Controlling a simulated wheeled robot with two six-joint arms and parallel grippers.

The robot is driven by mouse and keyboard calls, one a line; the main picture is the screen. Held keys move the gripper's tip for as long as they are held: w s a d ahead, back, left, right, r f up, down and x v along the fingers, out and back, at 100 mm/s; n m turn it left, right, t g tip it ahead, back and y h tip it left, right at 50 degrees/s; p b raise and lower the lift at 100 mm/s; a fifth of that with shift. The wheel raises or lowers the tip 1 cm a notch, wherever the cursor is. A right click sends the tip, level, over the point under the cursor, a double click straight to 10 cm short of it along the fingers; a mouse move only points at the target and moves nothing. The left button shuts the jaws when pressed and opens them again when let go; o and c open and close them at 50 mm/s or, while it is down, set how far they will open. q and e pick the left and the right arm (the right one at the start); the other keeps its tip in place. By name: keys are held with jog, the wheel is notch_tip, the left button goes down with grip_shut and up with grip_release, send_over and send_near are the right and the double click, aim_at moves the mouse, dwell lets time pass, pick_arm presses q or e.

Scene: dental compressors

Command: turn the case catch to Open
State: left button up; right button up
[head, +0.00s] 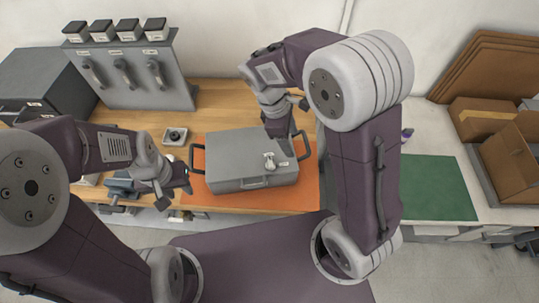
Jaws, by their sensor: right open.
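The grey case (232,160) lies shut on an orange mat (308,190) in the head view. A small pale catch (269,160) sits on its lid towards the right, beside a small white label (284,164). The catch's exact setting is too small to read. My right gripper (287,138) is open above the back right part of the lid, just behind the catch. I cannot tell whether it touches the lid. My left gripper (176,198) is left of the case, near the bench's front edge, apart from the case. Its finger gap is unclear.
Black handles stand at the case's left (196,158) and right sides. A grey panel (140,75) with several levers stands at the back left. A small grey device (175,136) sits left of the case. A green mat (437,188) and cardboard boxes (480,120) are at the right.

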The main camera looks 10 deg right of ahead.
jog(key=w+a+n, duration=0.2)
jog(key=a, duration=0.4)
jog(key=n+h+p, duration=0.1)
jog(key=n, duration=0.1)
send_near(270, 162)
jog(key=shift+t, duration=0.3)
jog(key=x, duration=0.4)
jog(key=p+x, duration=0.1)
jog(key=x, duration=0.3)
jog(key=shift+s, duration=0.2)
pick_arm(q)
notch_tip(270, 162, up, 4)
jog(key=shift+a+f, duration=0.1)
jog(key=shift+f, duration=0.1)
pick_arm(e)
jog(key=shift+d+f, duration=0.15)
jog(key=shift+f, duration=0.1)
grip_shut()
pick_arm(q)
jog(key=shift+p, duration=0.3)
